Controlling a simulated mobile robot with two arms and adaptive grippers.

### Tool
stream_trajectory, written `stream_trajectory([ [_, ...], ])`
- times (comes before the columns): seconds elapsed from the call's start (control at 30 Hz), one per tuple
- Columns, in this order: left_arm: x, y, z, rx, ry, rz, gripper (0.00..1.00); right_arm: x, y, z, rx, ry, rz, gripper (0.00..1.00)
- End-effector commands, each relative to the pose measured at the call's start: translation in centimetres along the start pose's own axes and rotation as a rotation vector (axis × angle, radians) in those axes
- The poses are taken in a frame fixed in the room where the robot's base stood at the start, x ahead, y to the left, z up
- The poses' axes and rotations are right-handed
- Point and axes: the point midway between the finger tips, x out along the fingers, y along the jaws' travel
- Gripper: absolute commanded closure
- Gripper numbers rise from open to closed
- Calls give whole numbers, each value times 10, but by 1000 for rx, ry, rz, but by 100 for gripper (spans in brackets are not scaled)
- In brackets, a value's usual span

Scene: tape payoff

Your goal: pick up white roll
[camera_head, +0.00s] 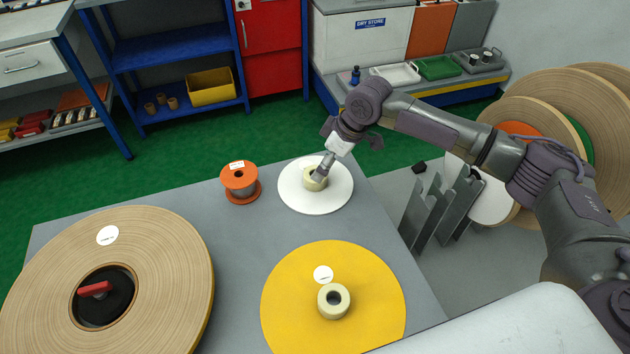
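The white roll (324,202) is a flat white disc with a cream core (315,183) in its middle. It lies on the far right part of the grey table. My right gripper (322,172) reaches down to the core from behind and above, with its fingertips at the core's top. Its fingers overlap in the picture, so I cannot tell whether they are open, or shut on the core. The roll appears to lie flat on the table. My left gripper is not in view.
A yellow disc roll (375,285) lies at the front, and a large tan roll (170,260) at the left. An orange spool (240,183) stands left of the white roll. Grey upright plates (430,212) and large rolls (590,100) stand right of the table (235,240).

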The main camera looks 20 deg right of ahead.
Motion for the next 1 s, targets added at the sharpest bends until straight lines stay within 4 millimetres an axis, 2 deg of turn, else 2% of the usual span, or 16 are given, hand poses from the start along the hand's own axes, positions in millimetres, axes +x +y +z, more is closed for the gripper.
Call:
stream_trajectory([
  [0.17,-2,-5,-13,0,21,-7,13,18,-4,-2,0,-2,-2,9],
  [0.4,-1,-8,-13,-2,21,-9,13,50,-6,-3,1,-1,0,9],
  [0.67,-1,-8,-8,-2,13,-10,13,53,-6,-2,1,0,0,9],
  [0.77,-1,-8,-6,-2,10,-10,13,53,-6,-2,1,0,0,22],
  [1.0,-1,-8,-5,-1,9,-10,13,53,-6,-2,1,0,0,62],
])
